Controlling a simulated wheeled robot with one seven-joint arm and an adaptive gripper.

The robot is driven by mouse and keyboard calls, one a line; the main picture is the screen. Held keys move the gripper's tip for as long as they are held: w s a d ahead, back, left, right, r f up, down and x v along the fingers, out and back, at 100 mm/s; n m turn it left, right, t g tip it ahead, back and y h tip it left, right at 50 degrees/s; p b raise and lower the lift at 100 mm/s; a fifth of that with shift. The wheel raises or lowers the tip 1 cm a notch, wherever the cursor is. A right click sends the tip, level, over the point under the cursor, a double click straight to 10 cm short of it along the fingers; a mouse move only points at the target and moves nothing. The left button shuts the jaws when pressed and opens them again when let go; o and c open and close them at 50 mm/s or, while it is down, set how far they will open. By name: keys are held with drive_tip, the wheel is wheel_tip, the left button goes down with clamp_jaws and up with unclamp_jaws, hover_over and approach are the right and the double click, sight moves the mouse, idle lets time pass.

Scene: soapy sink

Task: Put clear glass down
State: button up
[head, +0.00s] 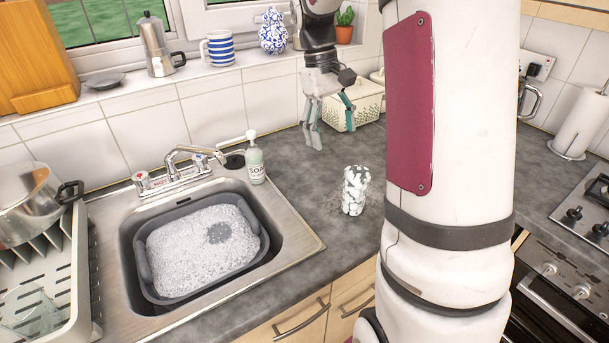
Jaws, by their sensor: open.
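The clear glass (355,190) stands upright on the grey counter to the right of the sink. White patches that look like foam cover much of it. My gripper (328,132) is open and empty, with its fingers pointing down. In the picture it is above and a little left of the glass, apart from it. No other view shows how high the fingers are over the counter.
A sink with a grey basin (262,250) of suds is at left, with a soap bottle (254,164) behind it. A patterned bread box (345,112) stands behind my gripper. Another glass (28,312) is in the dish rack (75,262). The counter around the standing glass is clear.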

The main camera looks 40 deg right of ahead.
drive_tip(key=s+a+r+t, duration=0.2)
drive_tip(key=s+a+r, duration=0.2)
drive_tip(key=a, duration=0.3)
drive_tip(key=s+a+r+t, duration=0.2)
drive_tip(key=s+a+r, duration=0.15)
drive_tip(key=a, duration=0.25)
drive_tip(key=s+a+t, duration=0.4)
drive_tip(key=s+a, duration=0.4)
drive_tip(key=s, duration=0.1)
drive_tip(key=shift+s+y, duration=0.25)
drive_tip(key=shift+y, duration=0.15)
drive_tip(key=shift+a, duration=0.1)
drive_tip(key=shift+c, duration=0.4)
